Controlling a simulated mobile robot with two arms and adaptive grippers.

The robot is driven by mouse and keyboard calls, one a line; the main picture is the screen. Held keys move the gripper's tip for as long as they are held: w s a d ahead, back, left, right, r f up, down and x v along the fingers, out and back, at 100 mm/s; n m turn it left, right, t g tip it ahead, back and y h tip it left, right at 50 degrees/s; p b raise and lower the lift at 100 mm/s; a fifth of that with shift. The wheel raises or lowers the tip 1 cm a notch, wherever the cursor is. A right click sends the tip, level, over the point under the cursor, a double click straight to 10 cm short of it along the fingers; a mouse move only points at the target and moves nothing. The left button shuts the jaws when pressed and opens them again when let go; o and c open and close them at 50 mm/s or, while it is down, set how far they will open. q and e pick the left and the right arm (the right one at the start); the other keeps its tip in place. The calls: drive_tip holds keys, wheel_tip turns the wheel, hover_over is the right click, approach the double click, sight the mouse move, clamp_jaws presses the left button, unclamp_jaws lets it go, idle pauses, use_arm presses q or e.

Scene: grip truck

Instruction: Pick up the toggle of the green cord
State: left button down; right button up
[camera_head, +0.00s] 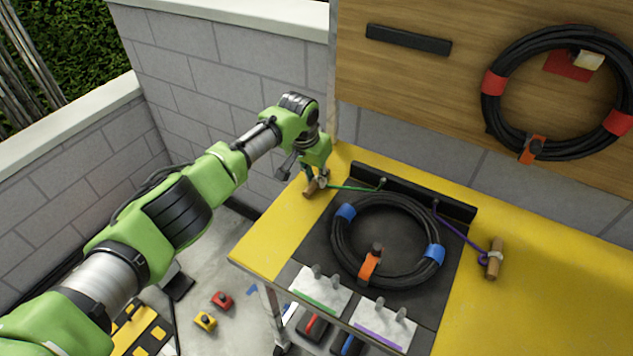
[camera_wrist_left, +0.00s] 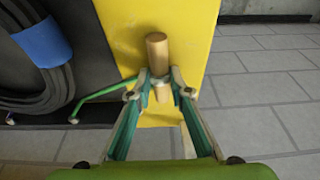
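The green cord (camera_head: 352,188) runs left from a post on the black mat to a wooden toggle (camera_head: 312,188) near the table's left end. In the left wrist view the toggle (camera_wrist_left: 157,52) has a pale binding round its middle, and the green cord (camera_wrist_left: 100,91) comes in from the left. My left gripper (camera_head: 315,178) is at the toggle. In the left wrist view its fingertips (camera_wrist_left: 160,82) flank the toggle at the binding, one on each side; whether they press on it I cannot tell. My right gripper is not in view.
A black cable coil (camera_head: 340,240) with blue bands lies on the mat beside the green cord. A purple cord (camera_head: 460,232) ends in another wooden toggle (camera_head: 494,260) to the right. The yellow table (camera_head: 270,250) stands against a grey block wall. Another coil (camera_head: 490,110) hangs on the wooden board.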

sight(316, 180)
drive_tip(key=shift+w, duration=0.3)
use_arm(q)
drive_tip(key=shift+r, duration=0.55)
drive_tip(key=shift+b+v, duration=0.55)
drive_tip(key=shift+v, duration=0.6)
drive_tip(key=s+r+b, duration=0.1)
drive_tip(key=s+r, duration=0.5)
drive_tip(key=s, duration=0.7)
drive_tip(key=shift+s+d+r, duration=0.2)
drive_tip(key=shift+s+r, duration=0.05)
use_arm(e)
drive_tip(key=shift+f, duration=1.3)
